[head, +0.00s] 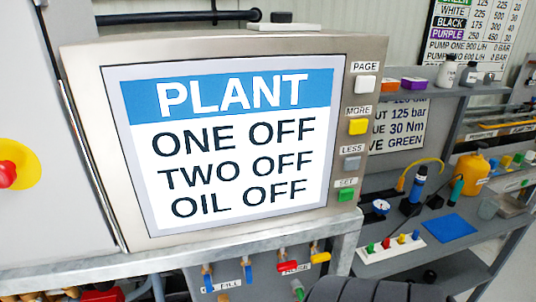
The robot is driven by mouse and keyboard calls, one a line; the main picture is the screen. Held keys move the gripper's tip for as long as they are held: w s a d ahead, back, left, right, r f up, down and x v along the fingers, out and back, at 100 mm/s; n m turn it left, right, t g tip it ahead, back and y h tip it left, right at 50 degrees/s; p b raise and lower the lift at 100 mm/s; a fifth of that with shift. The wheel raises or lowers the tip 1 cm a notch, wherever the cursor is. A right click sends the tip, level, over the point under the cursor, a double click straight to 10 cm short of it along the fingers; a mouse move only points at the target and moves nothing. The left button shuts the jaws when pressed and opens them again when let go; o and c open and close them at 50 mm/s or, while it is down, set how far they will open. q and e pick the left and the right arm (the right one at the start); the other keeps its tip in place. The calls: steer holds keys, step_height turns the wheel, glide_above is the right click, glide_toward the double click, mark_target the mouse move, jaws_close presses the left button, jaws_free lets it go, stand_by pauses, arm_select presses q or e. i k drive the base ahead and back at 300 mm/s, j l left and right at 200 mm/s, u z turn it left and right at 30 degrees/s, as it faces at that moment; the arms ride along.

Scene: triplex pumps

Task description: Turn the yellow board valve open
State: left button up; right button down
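A yellow valve handle (320,257) shows under the panel's bottom ledge, at the right end of a row of valves. It lies roughly level, tilted slightly. A red handle (289,267) is just left of it, and blue handles (248,273) are further left. Whether the yellow valve is open or shut cannot be told. The lower part of the valve board is cut off by the frame. Neither of my grippers is in view.
A screen (235,140) reads PLANT, ONE OFF, TWO OFF, OIL OFF, with coloured buttons (358,127) beside it. A red knob on a yellow disc (8,172) is at left. Grey shelves (430,262) at right hold a knob strip (390,252), bottles and a blue mat (448,228).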

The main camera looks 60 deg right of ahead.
mark_target(319, 257)
steer(key=z, duration=2)
